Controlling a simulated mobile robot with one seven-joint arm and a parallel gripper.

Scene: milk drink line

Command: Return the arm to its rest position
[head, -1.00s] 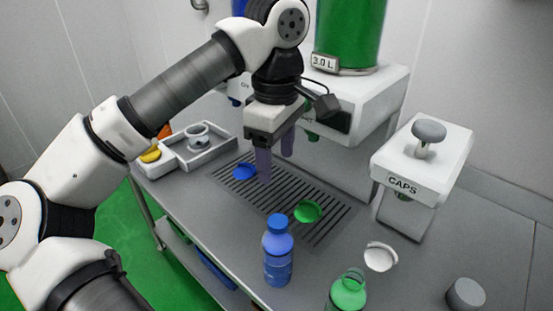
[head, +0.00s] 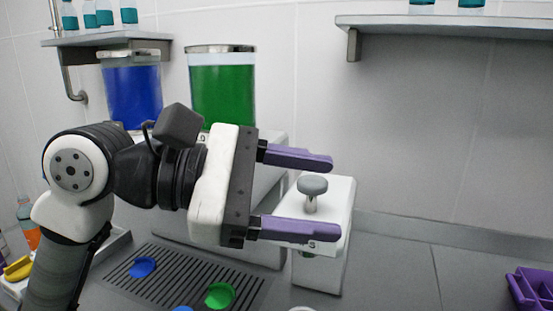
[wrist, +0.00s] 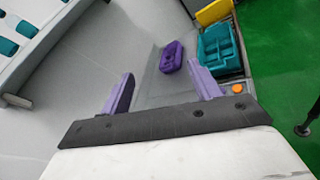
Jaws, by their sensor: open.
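My gripper (head: 333,197) is raised and points to the right in the head view, with its two purple fingers spread apart and nothing between them. In that view it is in front of the white caps dispenser (head: 336,205) with the grey knob, and one finger hides part of the label. In the wrist view my gripper (wrist: 160,75) is open too, with free space between the fingers. My arm rises at the left side of the head view, and its lower part is out of frame.
A blue tank (head: 132,92) and a green tank (head: 222,90) stand behind the arm. A slotted grate (head: 180,280) holds a blue disc (head: 143,266) and a green disc (head: 219,295). A shelf (head: 450,21) hangs upper right. The wrist view shows a purple object (wrist: 172,56) and teal container (wrist: 220,50).

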